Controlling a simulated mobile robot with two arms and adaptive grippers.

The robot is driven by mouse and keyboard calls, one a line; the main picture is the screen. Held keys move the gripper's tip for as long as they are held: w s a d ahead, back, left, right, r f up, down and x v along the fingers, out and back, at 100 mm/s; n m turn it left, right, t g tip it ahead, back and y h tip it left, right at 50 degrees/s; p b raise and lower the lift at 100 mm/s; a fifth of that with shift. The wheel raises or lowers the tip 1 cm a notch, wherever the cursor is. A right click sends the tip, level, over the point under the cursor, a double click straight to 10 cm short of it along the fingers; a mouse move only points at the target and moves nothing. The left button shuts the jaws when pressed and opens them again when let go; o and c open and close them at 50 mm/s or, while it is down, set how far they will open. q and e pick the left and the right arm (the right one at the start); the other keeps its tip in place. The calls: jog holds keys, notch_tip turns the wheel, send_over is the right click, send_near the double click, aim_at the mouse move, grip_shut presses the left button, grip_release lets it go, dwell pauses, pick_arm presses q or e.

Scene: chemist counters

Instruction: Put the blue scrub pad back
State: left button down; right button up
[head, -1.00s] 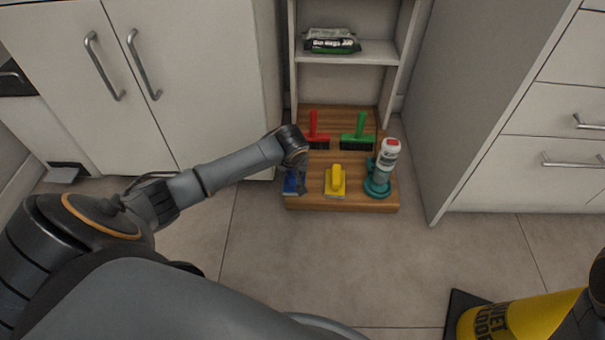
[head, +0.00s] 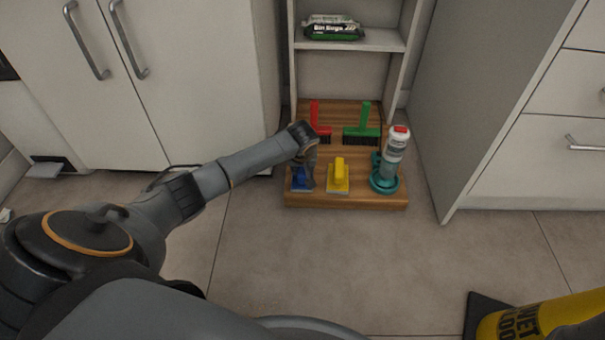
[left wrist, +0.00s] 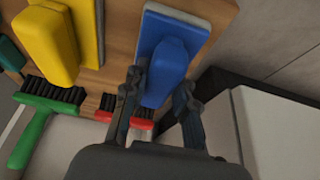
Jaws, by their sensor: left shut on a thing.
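The blue scrub pad (head: 298,182) is at the front left corner of the wooden board (head: 350,201), left of the yellow scrub pad (head: 338,176). My left gripper (head: 308,178) reaches down over it and partly hides it. In the left wrist view the blue pad (left wrist: 172,35) has its handle between the two fingers of my left gripper (left wrist: 163,92), which is shut on it. The pad looks level with the board, but I cannot tell whether it rests fully on it. My right gripper is not in view.
A red brush (head: 316,122) and a green brush (head: 364,124) stand behind the pads. A white bottle (head: 396,146) in a teal holder (head: 384,181) is at the board's right. Cabinets flank the board. A yellow wet-floor sign (head: 540,318) is at lower right.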

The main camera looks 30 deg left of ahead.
pick_arm(q)
jog(key=shift+f, duration=0.1)
jog(key=c, duration=1.1)
grip_release()
jog(key=shift+o, duration=0.2)
